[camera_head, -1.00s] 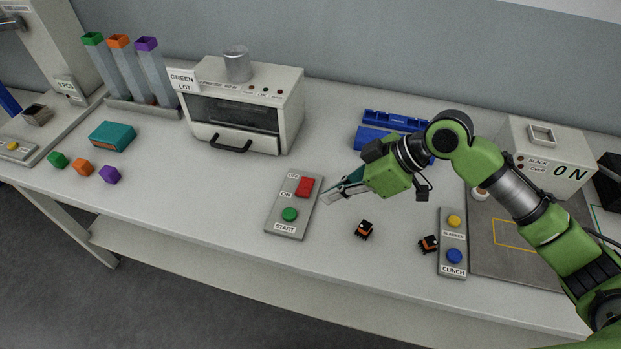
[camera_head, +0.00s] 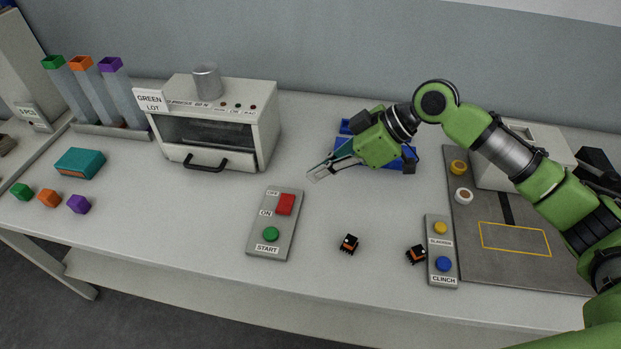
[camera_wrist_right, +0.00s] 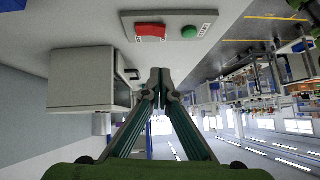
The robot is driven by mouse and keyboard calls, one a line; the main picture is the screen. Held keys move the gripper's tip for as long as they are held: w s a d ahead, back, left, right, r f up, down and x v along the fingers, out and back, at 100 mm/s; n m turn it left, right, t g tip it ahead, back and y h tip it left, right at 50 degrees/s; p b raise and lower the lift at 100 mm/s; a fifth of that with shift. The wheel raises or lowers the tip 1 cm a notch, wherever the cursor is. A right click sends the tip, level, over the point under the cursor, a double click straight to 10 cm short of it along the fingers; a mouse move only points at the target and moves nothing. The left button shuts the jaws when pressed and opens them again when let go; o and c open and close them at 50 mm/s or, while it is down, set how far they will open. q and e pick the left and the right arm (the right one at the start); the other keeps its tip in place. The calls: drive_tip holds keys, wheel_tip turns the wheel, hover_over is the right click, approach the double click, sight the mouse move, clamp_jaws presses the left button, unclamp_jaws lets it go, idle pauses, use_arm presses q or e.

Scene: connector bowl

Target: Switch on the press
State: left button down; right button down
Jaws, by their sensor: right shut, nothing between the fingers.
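A grey control panel (camera_head: 270,246) lies on the table in front of the oven-like machine. It has a red rocker switch (camera_head: 286,204) between OFF and ON labels and a green START button (camera_head: 271,234). I cannot tell which way the rocker is tilted. My right gripper (camera_head: 313,177) is shut and empty, apart from the panel, just beyond and to the right of the red switch. My left gripper is out of view.
The white machine (camera_head: 215,120) with a black handle stands behind the panel. Two small black-and-orange parts (camera_head: 349,244) lie to its right, beside another panel (camera_head: 441,275) with yellow and blue buttons. A blue bin (camera_head: 400,158) is behind my right gripper. Coloured blocks (camera_head: 49,198) lie far left.

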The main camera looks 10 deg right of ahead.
drive_tip(key=p, duration=0.2)
hover_over(283, 210)
drive_tip(key=d, duration=0.2)
wheel_tip(283, 210, down, 6)
drive_tip(key=shift+w+a+f, duration=0.1)
drive_tip(key=shift+w, duration=0.05)
wheel_tip(283, 210, down, 2)
drive_tip(key=shift+f+p, duration=0.15)
drive_tip(key=shift+p, duration=0.25)
drive_tip(key=shift+s+f, duration=0.2)
drive_tip(key=shift+f, duration=0.45)
drive_tip(key=shift+s+f, duration=0.15)
drive_tip(key=shift+f, duration=0.25)
